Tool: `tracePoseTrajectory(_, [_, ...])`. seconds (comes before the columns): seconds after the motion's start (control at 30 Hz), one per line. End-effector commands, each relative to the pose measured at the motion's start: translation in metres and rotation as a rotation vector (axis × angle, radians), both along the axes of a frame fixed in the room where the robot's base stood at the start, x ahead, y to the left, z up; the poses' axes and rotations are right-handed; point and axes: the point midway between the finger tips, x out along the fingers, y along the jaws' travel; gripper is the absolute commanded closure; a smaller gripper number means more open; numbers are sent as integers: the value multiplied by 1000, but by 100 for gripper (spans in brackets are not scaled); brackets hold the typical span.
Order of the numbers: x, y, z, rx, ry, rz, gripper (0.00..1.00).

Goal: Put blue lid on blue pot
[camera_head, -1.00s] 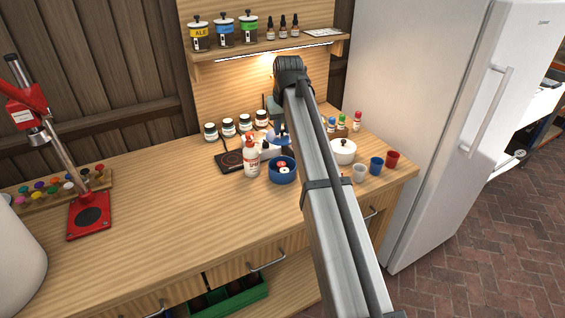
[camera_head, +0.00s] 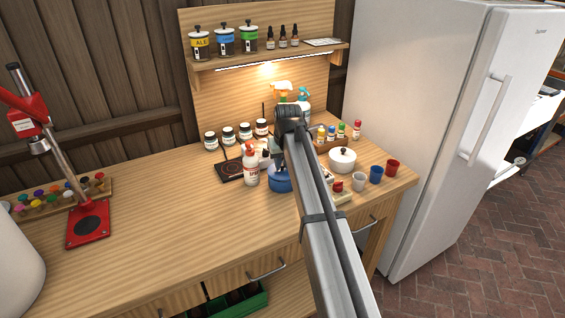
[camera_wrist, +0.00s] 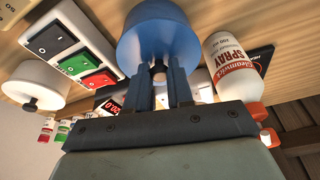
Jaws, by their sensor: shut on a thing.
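The blue pot (camera_head: 279,184) stands on the bench, partly behind my arm in the head view. The blue lid (camera_head: 277,172) is at the pot's top opening, level or nearly so; I cannot tell whether it is fully seated. In the wrist view my gripper (camera_wrist: 160,88) is shut on the lid's small knob, with the blue lid (camera_wrist: 158,50) just beyond the fingertips. The pot's contents are hidden now.
A white spray bottle (camera_head: 250,166) stands close at the pot's left, by a dark hot plate (camera_head: 229,170). A switch box (camera_wrist: 82,52) and a white lidded pot (camera_head: 343,160) are to the right. Cups (camera_head: 376,173) stand near the right edge. The bench's left-middle is clear.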

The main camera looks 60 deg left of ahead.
Motion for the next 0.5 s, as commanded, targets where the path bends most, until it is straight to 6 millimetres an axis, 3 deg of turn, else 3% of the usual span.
tracePoseTrajectory(0.5, [0, 0, -8, 0, 0, 0, 100])
